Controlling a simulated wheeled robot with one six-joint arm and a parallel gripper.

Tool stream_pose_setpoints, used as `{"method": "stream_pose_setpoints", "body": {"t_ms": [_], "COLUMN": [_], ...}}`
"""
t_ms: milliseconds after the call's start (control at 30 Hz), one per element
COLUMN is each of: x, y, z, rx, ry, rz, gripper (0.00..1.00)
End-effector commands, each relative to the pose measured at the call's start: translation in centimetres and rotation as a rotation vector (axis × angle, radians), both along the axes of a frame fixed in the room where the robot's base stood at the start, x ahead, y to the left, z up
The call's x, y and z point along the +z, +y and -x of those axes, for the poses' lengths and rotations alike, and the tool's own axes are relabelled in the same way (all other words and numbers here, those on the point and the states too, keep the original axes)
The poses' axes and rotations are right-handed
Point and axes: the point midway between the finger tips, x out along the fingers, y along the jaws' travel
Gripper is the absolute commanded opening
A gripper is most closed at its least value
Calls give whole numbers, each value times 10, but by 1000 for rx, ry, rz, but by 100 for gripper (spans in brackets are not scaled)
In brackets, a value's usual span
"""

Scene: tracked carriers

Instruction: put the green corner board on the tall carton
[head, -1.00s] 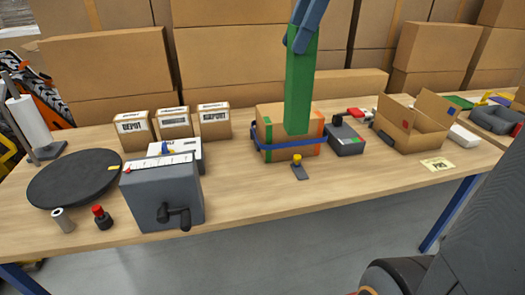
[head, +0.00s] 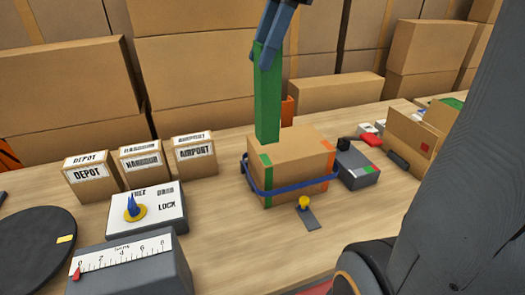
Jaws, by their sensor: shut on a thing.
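My gripper (head: 274,30), at the top of the head view, is shut on the upper end of the green corner board (head: 268,95). The board hangs upright, long and flat-faced. Its lower end shows at the back left corner of the brown carton (head: 285,158) on the table; I cannot tell whether it touches the carton. This carton has a blue strap (head: 290,191) around its lower part, a green patch at its left front and orange strips at its right edges. An orange piece (head: 288,110) stands upright behind the carton.
Three small labelled boxes (head: 140,163) stand to the left. A FREE/LOCK panel (head: 150,212), a scale box (head: 125,270) and a black turntable (head: 30,245) are at the front left. A yellow-knobbed lever (head: 305,204) stands before the carton, a grey device (head: 358,166) to its right.

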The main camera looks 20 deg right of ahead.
Motion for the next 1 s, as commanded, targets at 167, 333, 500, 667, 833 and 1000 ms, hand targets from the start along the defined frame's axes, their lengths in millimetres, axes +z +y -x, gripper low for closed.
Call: {"method": "stream_pose_setpoints", "body": {"t_ms": [167, 333, 500, 667, 833, 1000], "x": [-44, -86, -127, -166, -196, -207], "y": [0, 0, 1, 1, 1, 1], "z": [2, 2, 2, 2, 1, 0], "rx": [-2, 0, 1, 1, 1, 2], "ry": [6, 7, 7, 7, 4, 1], "rz": [-2, -1, -2, -1, -1, 0], "gripper": [1, 1, 1, 1, 1, 1]}}
